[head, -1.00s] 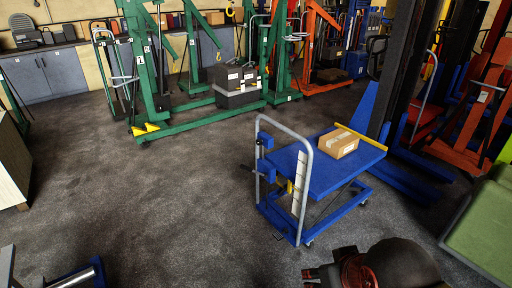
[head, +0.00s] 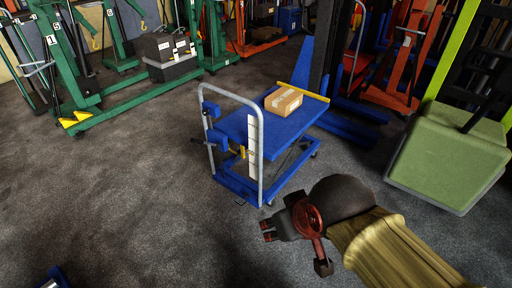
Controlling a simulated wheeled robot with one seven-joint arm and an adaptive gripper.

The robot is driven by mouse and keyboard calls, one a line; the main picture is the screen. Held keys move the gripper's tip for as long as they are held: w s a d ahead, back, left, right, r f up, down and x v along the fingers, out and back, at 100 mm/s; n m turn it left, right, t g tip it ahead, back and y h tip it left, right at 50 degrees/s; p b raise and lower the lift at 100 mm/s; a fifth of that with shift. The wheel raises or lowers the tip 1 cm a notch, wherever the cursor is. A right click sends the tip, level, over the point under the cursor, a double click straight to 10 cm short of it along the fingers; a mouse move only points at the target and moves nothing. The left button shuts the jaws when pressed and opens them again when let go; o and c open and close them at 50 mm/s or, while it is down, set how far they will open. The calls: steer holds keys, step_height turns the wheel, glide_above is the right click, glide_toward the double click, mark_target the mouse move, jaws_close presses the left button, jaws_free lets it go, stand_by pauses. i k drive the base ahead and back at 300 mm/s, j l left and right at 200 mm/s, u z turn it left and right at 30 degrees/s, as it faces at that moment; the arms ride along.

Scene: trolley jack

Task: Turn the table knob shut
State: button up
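A blue lift table trolley (head: 262,130) with a grey tube push handle (head: 262,150) stands on the floor in the middle of the head view. A small dark knob or lever (head: 198,140) sticks out left of the handle beside blue brackets; which way it is turned is too small to tell. A yellow part (head: 242,152) sits inside the handle frame. My gripper (head: 267,230) is in front of the trolley's lower near side in the picture, apart from the knob. Its fingers are small and dark, so I cannot tell whether they are open. It seems to hold nothing.
A cardboard box (head: 283,101) lies on the table top. A green padded block (head: 450,155) stands at the right. Green hoists (head: 115,90) and dark boxes (head: 172,60) are at the back left.

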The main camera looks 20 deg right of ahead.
mark_target(206, 112)
steer(key=i+j+z, duration=0.2)
steer(key=i, duration=0.4)
steer(key=i+j+z, duration=0.15)
steer(key=i, duration=0.4)
steer(key=i+j+z, duration=0.2)
steer(key=i+j, duration=0.15)
steer(key=i, duration=0.2)
steer(key=i+j+z, duration=0.2)
steer(key=i+j, duration=0.2)
steer(key=i, duration=0.15)
